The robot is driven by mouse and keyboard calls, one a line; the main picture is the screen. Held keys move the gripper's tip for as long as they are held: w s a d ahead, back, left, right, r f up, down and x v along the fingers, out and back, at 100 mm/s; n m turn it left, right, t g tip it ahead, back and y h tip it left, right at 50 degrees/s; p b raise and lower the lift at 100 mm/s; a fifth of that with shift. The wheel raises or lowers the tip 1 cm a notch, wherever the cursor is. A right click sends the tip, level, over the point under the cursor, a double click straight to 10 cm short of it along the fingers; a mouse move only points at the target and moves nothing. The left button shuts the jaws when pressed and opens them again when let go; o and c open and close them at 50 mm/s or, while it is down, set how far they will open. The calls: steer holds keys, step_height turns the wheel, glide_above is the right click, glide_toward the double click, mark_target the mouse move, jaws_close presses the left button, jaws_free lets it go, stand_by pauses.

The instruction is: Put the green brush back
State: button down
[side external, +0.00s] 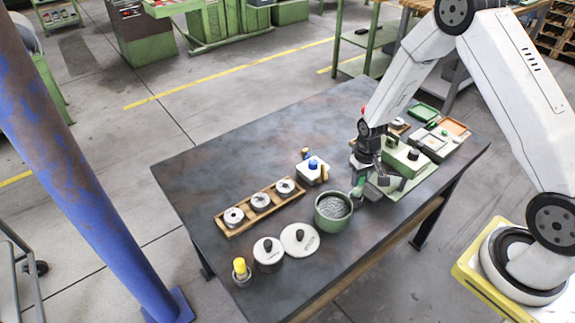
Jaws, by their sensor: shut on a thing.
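My gripper (362,184) points down near the right-hand middle of the table, just right of a green pot. It is shut on the green brush (358,187), a small green piece that shows at the fingertips. Much of the brush is hidden by the fingers, and I cannot tell whether its lower end touches anything. The green pot (321,219) is open at the top and holds grey, grainy-looking contents. The brush is beside the pot's upper right rim in the picture.
A wooden tray (236,229) holds several metal discs. Two round, knobbed lids (299,250) and a yellow-topped item (241,270) stand at the front. A white block with a blue knob (313,168) is behind the pot. Green equipment (410,160) and small trays (455,127) crowd the right. The table's left is clear.

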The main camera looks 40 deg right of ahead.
steer(key=shift+w+f, duration=0.1)
steer(key=shift+f, duration=1.5)
steer(key=shift+f, duration=0.15)
steer(key=shift+c, duration=1.9)
jaws_free()
steer(key=shift+r, duration=6.2)
